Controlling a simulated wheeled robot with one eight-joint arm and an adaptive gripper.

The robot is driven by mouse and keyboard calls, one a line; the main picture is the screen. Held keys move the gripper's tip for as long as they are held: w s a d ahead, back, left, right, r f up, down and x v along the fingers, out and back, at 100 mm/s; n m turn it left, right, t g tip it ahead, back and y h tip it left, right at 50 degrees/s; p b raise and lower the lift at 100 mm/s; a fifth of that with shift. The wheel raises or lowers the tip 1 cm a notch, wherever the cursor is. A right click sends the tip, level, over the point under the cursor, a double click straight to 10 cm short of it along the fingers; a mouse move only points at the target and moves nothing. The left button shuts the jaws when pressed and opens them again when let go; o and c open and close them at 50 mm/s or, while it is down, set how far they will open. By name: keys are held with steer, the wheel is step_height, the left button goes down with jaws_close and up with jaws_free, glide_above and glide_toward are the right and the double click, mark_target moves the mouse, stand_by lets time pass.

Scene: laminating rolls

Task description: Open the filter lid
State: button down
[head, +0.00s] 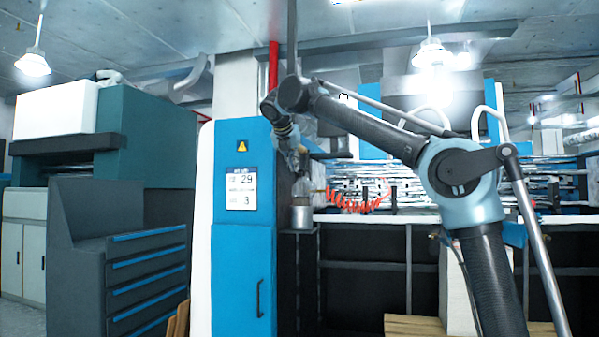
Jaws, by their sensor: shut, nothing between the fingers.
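My gripper (301,166) hangs pointing down at the end of my arm, in front of the right edge of the blue machine cabinet. It is small in the picture and shut, with nothing held. Just below it is a filter-like unit (302,192), with a clear, dark upper part and a grey metal cup (302,216) beneath. The gripper's tip overlaps the top of this unit; I cannot tell whether they touch. The filter's lid cannot be made out clearly, nor whether it is open or closed.
The blue cabinet (243,264) with a display panel and a dark handle stands left of the filter. A red coiled hose (352,203) runs to its right, before the machine's rollers. A dark drawer unit (120,270) stands at left. Wooden pallets (412,326) lie low at right.

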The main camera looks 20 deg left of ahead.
steer(key=v, duration=0.6)
steer(key=shift+d, duration=0.35)
steer(key=c, duration=2.1)
jaws_free()
steer(key=shift+s+r, duration=0.25)
steer(key=shift+s, duration=0.1)
steer(key=shift+c, duration=0.2)
steer(key=shift+o, duration=0.5)
steer(key=shift+d+f, duration=0.1)
steer(key=shift+d, duration=0.1)
steer(key=w+d+f+m+g+y, duration=0.4)
steer(key=d+f+m+g, duration=0.2)
steer(key=d+f+g, duration=0.3)
steer(key=w+d+r+m+t+y, duration=0.2)
steer(key=w+d+r+m+y, duration=0.5)
steer(key=w+r+y, duration=0.15)
glide_above(304, 185)
steer(key=s+d, duration=0.2)
steer(key=s, duration=0.2)
steer(key=shift+y, duration=0.35)
steer(key=f, duration=0.5)
steer(key=shift+s+d+f, duration=0.1)
steer(key=shift+d+f, duration=0.1)
steer(key=shift+f, duration=0.15)
